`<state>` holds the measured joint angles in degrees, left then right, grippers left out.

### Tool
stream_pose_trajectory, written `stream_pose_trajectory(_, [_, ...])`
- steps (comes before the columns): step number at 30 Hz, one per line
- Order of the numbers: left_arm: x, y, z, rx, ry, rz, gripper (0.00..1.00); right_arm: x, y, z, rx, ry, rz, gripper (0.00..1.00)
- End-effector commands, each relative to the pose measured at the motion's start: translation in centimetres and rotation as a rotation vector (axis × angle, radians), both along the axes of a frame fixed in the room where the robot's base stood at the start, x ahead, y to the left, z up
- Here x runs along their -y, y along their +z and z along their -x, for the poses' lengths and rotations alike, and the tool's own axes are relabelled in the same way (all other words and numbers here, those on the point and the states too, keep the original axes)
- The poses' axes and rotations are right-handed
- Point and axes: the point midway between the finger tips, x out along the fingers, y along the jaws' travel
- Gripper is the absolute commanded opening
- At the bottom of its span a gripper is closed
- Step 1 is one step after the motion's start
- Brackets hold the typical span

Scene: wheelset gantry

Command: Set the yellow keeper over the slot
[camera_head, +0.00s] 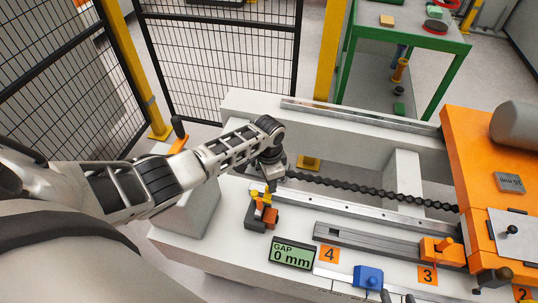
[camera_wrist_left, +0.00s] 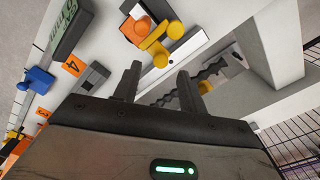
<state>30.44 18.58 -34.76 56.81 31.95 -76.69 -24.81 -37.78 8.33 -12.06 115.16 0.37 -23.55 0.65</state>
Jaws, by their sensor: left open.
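The yellow keeper (camera_head: 267,196) with rounded knobs is at the dark bracket (camera_head: 252,217) at the left of the white bench, by an orange block (camera_head: 270,215). In the left wrist view the keeper (camera_wrist_left: 153,42) lies beyond my fingertips, beside the orange block (camera_wrist_left: 133,31). My left gripper (camera_wrist_left: 158,82) is open, with nothing between its fingers; in the head view it points down just above the keeper. I cannot make out the slot clearly or tell whether the keeper covers it. My right gripper (camera_head: 397,297) shows only two separated fingertips at the bottom edge, beside a blue block (camera_head: 368,277).
A display (camera_head: 292,254) reads GAP 0 mm. A grey rail (camera_head: 375,240) runs right to an orange block (camera_head: 441,250) and large orange housing (camera_head: 470,150). A dark chain (camera_head: 370,190) and another yellow block (camera_head: 308,162) are behind it. Black mesh fencing (camera_head: 215,60) stands behind.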

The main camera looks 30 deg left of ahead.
Motion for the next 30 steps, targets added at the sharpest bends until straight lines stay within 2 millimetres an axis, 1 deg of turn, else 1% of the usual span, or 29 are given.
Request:
stream_pose_trajectory(1, [0.0,1.7,-0.1,0.004,-0.001,0.0,0.42,0.1,0.4,0.1,-0.003,0.0,0.002,0.38])
stream_pose_trajectory(6, [0.0,5.8,-0.1,0.005,-0.002,0.0,0.42,0.3,0.3,0.3,-0.01,-0.004,0.009,0.38])
stream_pose_trajectory(9, [0.0,8.0,-0.1,0.004,-0.001,0.001,0.42,0.5,0.2,0.4,-0.017,-0.008,0.011,0.38])
stream_pose_trajectory(12, [0.0,9.9,0.0,0.004,-0.002,0.0,0.42,0.5,0.3,0.3,-0.015,-0.012,0.009,0.38])
stream_pose_trajectory(15, [0.0,11.2,-0.1,0.003,-0.001,0.001,0.42,0.5,0.4,0.1,-0.011,-0.014,0.009,0.38])
stream_pose_trajectory(18, [0.0,12.1,0.0,0.002,0.0,0.002,0.42,0.5,0.5,0.0,-0.009,-0.015,0.007,0.38])
stream_pose_trajectory(21, [0.1,12.4,0.0,0.001,0.0,0.002,0.42,0.5,0.5,0.0,-0.01,-0.014,0.008,0.38])
stream_pose_trajectory(30, [0.0,12.5,0.0,0.0,0.0,0.001,0.42,0.5,0.4,0.1,-0.012,-0.014,0.008,0.38])
